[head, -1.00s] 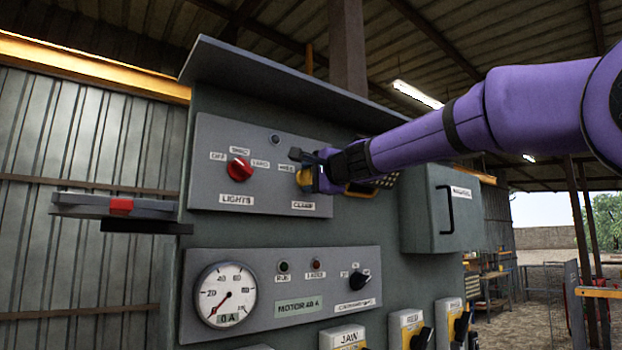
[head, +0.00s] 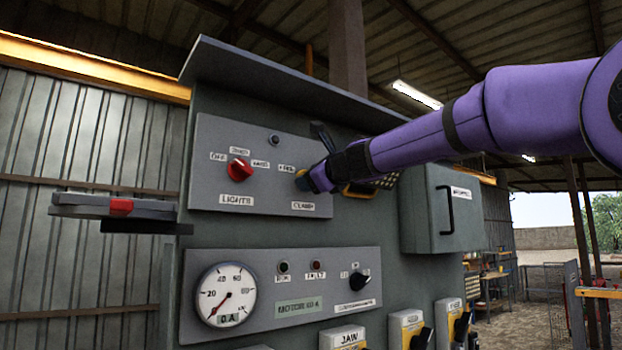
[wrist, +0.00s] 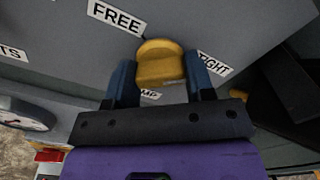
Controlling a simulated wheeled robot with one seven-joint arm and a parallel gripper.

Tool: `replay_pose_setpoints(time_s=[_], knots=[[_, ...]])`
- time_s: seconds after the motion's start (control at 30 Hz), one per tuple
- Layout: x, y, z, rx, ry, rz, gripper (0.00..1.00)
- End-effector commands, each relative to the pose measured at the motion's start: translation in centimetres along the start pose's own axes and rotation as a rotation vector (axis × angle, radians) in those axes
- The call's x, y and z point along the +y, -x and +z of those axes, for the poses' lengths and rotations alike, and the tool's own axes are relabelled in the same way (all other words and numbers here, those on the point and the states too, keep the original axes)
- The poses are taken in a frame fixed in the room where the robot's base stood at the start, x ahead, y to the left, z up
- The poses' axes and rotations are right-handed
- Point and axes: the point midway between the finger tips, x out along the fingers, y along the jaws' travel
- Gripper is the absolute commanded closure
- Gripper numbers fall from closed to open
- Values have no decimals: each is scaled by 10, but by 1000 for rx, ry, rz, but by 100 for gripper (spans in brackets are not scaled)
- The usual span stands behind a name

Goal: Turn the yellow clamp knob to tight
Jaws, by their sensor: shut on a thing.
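The yellow clamp knob (wrist: 160,62) sits on the grey upper panel, between a FREE label (wrist: 117,17) and a partly covered TIGHT label (wrist: 214,64) in the wrist view. My gripper (wrist: 161,72) is shut on the knob, with one blue finger on each side of it. In the head view my gripper (head: 312,182) covers most of the knob (head: 301,182), and the TIGHT label is hidden there. I cannot clearly tell which mark the knob points to. The CLAMP label (head: 303,206) is just below.
A red lights knob (head: 239,170) is left on the same panel. A lower panel holds a gauge (head: 227,294) and a black selector (head: 359,281). A grey box with a handle (head: 442,208) stands right of my gripper. A hood (head: 270,85) overhangs the panel.

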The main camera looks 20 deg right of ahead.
Motion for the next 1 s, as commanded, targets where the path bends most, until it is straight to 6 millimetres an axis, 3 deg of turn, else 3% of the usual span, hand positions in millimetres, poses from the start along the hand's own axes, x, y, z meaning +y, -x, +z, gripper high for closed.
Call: replay_pose_setpoints(time_s=[0.33,0.9,0.93,1.0], knots=[[1,-1,-3,4,-146,2,75],[2,-1,-3,5,-174,3,75],[2,-1,-3,5,-174,3,44],[1,-1,-3,4,-173,3,28]])
